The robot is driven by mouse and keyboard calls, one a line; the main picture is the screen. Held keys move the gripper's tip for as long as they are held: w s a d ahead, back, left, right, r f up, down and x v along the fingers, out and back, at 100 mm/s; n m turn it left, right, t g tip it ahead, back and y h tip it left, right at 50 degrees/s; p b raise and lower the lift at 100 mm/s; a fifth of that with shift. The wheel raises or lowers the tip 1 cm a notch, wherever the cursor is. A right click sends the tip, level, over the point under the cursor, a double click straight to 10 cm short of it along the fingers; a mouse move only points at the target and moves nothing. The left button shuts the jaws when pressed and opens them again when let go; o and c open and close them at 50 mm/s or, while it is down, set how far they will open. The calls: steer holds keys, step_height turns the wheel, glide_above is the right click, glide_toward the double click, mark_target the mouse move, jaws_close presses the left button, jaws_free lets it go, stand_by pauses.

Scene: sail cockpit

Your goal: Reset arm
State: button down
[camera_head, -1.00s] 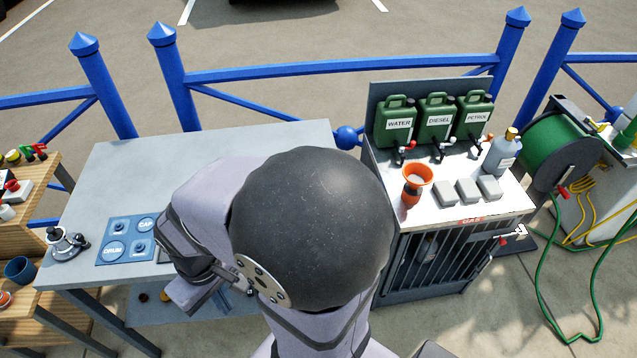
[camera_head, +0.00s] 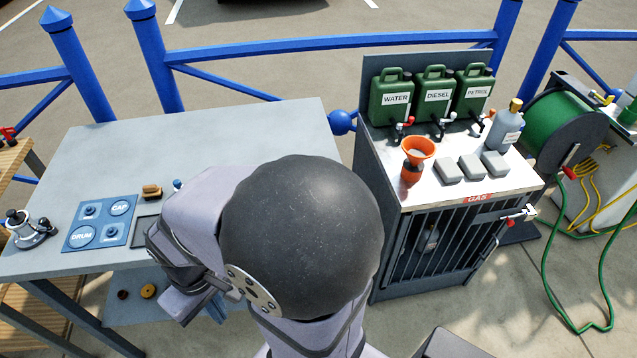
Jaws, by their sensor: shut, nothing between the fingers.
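My arm fills the middle of the view, folded, with a large dark round joint cover in front. My gripper (camera_head: 186,302) shows only in part at the lower left of that cover, beyond the near edge of the grey table (camera_head: 230,125). The jaws look closed and empty, and the fingertips are partly hidden by my arm. The gripper appears apart from the things on the table.
The table bears a blue marked panel (camera_head: 100,223), a metal winch (camera_head: 28,229) and a small brown block (camera_head: 151,191). Right of my arm, the gas cabinet (camera_head: 440,240) bears green canisters (camera_head: 438,95), an orange funnel (camera_head: 418,150), grey blocks and a bottle (camera_head: 505,128). A green hose reel (camera_head: 562,122) stands right.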

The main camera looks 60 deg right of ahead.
step_height(320, 180, down, 8)
steer(key=b, duration=0.6)
steer(key=shift+f, duration=0.2)
step_height(320, 180, down, 25)
steer(key=b, duration=2.5)
